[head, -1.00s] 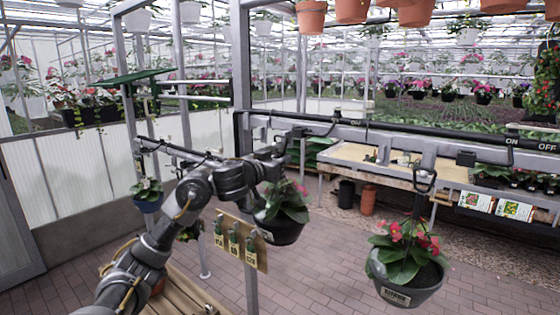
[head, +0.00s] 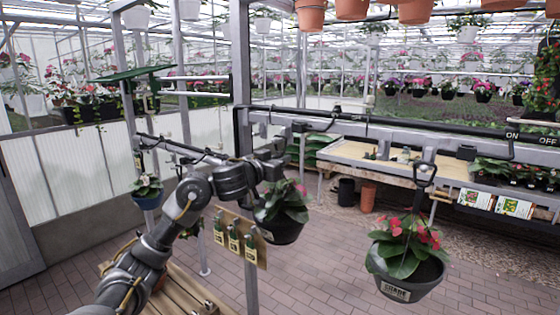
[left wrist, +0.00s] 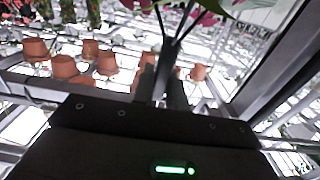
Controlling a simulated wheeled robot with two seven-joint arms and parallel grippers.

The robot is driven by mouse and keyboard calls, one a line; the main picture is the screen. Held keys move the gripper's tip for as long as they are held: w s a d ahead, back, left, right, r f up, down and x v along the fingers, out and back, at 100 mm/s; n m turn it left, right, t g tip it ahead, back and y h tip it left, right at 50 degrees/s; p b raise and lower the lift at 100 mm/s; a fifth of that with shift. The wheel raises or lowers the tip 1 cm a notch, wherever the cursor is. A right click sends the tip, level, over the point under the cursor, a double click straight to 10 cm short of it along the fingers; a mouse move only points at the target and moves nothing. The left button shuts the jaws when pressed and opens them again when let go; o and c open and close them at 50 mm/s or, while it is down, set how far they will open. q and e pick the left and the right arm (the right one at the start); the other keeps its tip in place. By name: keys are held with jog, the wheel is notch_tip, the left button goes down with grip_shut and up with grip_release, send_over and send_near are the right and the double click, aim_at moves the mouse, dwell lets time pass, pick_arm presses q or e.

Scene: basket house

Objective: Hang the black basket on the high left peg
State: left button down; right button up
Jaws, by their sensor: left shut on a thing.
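The black basket (head: 280,230), with dark green leaves and a few pink flowers, hangs below my left gripper (head: 278,170) near the middle of the head view. The left gripper is shut on its hanger. In the left wrist view, thin dark hanger wires (left wrist: 160,22) run from between the fingers (left wrist: 163,88) toward leaves at the top edge. A post (head: 240,90) stands just behind the gripper, with a dark horizontal rail (head: 300,117) running right from it. Which peg is the high left one I cannot tell. My right gripper is not in view.
A grey basket with red flowers (head: 405,284) hangs from a hook at the right. A blue pot (head: 147,198) hangs at the left. A tag board (head: 238,240) is close beside the black basket. A wooden slatted surface (head: 185,295) lies below my arm.

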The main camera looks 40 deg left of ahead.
pick_arm(q)
jog(key=c, duration=1.3)
grip_release()
jog(key=shift+r, duration=0.2)
jog(key=shift+f, duration=0.25)
jog(key=s+b, duration=0.2)
jog(key=s, duration=0.9)
jog(key=shift+d+r, duration=0.1)
jog(key=shift+r, duration=0.05)
